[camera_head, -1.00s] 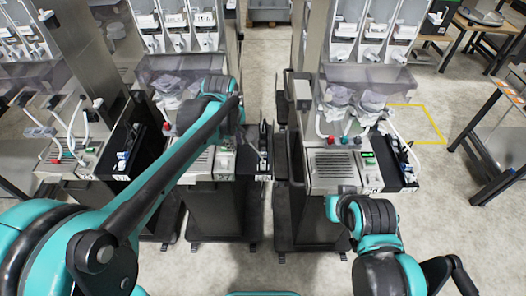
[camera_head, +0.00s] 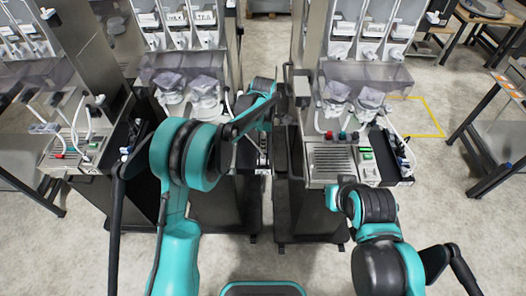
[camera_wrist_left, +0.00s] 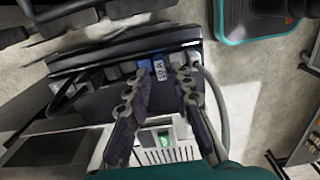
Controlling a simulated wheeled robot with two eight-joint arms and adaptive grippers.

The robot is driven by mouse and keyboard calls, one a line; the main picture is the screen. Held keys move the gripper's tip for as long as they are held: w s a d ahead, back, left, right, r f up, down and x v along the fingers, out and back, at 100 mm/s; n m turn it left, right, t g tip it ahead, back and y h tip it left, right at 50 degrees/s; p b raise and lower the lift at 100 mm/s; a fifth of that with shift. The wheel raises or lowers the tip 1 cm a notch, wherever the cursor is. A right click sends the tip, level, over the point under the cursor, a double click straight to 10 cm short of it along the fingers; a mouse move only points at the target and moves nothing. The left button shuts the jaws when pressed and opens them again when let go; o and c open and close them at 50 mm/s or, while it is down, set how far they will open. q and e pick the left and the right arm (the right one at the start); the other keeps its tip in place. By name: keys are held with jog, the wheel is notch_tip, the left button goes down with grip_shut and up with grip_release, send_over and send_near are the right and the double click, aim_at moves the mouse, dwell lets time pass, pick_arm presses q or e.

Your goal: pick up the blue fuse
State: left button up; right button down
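The blue fuse (camera_wrist_left: 158,67) shows in the left wrist view. It stands in a dark tray strip (camera_wrist_left: 90,66) among grey pieces, and a pale label shows just below it. My left gripper (camera_wrist_left: 162,74) is open, with its fingertips apart on either side of the blue fuse in that picture. I cannot tell whether they touch it. In the head view my left gripper (camera_head: 262,135) is over the dark strip beside the middle dispenser, and the arm hides most of it and the fuse. My right arm reaches in at the lower right; its gripper cannot be made out.
A dispenser with a grille and green display (camera_head: 367,155) stands to the right, with its own dark side strip (camera_head: 402,172). Another dispenser (camera_head: 70,150) is at the left. A narrow gap separates the middle and right cabinets. A loose grey cable (camera_wrist_left: 217,95) curves beside my left fingers.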

pick_arm(q)
notch_tip(320, 180, down, 4)
jog(key=shift+a+r, duration=0.1)
jog(key=shift+r, duration=0.25)
grip_shut()
notch_tip(320, 180, up, 10)
jog(key=p, duration=0.1)
jog(key=shift+r+p, duration=0.85)
jog(key=shift+r, duration=0.2)
dwell(0.9)
notch_tip(320, 180, up, 3)
jog(key=shift+f+p, duration=0.1)
jog(key=shift+p, duration=0.75)
